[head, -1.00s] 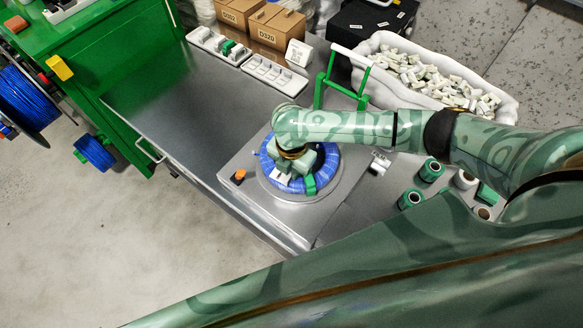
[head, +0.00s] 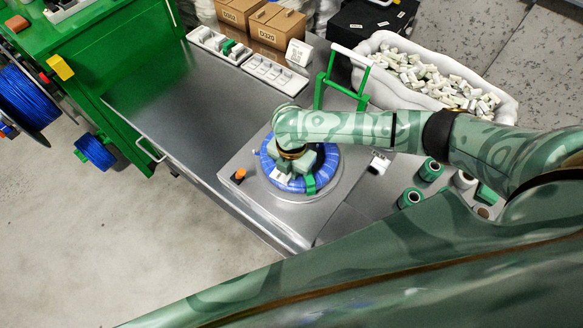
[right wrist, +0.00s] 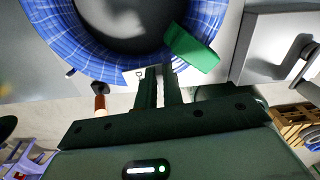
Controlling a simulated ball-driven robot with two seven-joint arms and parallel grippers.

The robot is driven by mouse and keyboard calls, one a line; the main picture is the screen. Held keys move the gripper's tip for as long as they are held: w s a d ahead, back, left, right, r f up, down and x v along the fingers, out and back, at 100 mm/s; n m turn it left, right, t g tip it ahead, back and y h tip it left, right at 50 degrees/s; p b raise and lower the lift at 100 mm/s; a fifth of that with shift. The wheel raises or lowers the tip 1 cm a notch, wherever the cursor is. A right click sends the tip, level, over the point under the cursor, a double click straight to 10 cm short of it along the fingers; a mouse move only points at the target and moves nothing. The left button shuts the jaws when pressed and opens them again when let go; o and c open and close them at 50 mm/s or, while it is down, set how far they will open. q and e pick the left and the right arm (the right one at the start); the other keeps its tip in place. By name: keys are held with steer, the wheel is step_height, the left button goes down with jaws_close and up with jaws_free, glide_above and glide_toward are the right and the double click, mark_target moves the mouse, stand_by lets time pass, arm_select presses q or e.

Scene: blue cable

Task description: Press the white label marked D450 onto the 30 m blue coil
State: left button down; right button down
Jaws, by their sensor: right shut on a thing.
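The blue coil (head: 271,179) lies flat on a round plate on the metal bench, with a green band (head: 310,185) across it. My right gripper (head: 286,172) is down at the coil's near left side. In the right wrist view the fingers (right wrist: 160,84) are close together at the coil's edge (right wrist: 88,50). A small white label (right wrist: 135,77) shows beside the fingertips, against the coil; its print is too small to read. It also shows in the head view (head: 283,178). The fingers hide part of the label. My left gripper is not in view.
An orange button (head: 239,175) is left of the coil. A green frame (head: 342,82) stands behind it, beside a white bin (head: 364,49) of small pale pieces. Green and white rolls (head: 430,170) stand to the right. The bench (head: 165,90) is clear at left.

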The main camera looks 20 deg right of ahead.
steer(key=shift+s+f, duration=0.1)
steer(key=shift+f, duration=0.05)
stand_by(0.7)
steer(key=c, duration=1.3)
jaws_free()
steer(key=shift+p, duration=0.3)
step_height(320, 180, up, 7)
steer(key=p, duration=0.8)
steer(key=shift+r, duration=0.2)
steer(key=shift+f, duration=0.1)
